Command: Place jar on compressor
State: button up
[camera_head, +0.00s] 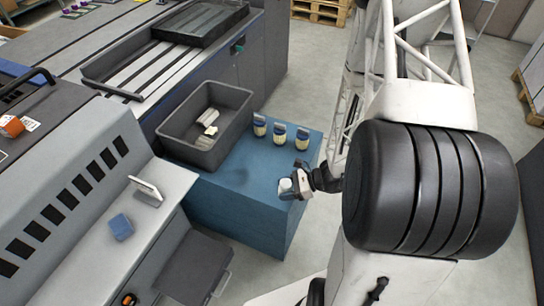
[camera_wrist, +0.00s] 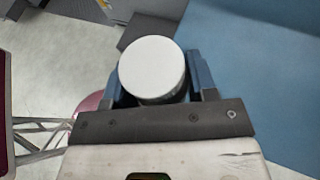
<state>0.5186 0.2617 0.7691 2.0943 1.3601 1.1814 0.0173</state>
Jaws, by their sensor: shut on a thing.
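A jar (camera_wrist: 152,68) with a round white lid is held between the blue fingers of my gripper (camera_wrist: 156,82) in the wrist view. In the head view my gripper (camera_head: 291,187) and the jar (camera_head: 286,186) are at the front right edge of a blue box-shaped unit (camera_head: 235,182), which I take to be the compressor. The wrist view shows the unit's blue surface (camera_wrist: 255,90) to the right of the jar and pale floor to its left. I cannot tell whether the jar's base touches anything.
Three similar jars, one of them (camera_head: 280,133), stand in a row at the back of the blue top. A dark grey bin (camera_head: 178,132) with pale items inside stands on its left part. The front middle of the top is clear. A grey console (camera_head: 75,185) is at left.

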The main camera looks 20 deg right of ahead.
jog(key=shift+w, duration=0.1)
send_over(275, 169)
jog(key=shift+w+f, duration=0.1)
jog(key=shift+f, duration=0.65)
jog(key=shift+f, duration=1.75)
jog(key=shift+f, duration=0.15)
jog(key=o, duration=1)
jog(key=shift+v, duration=6.05)
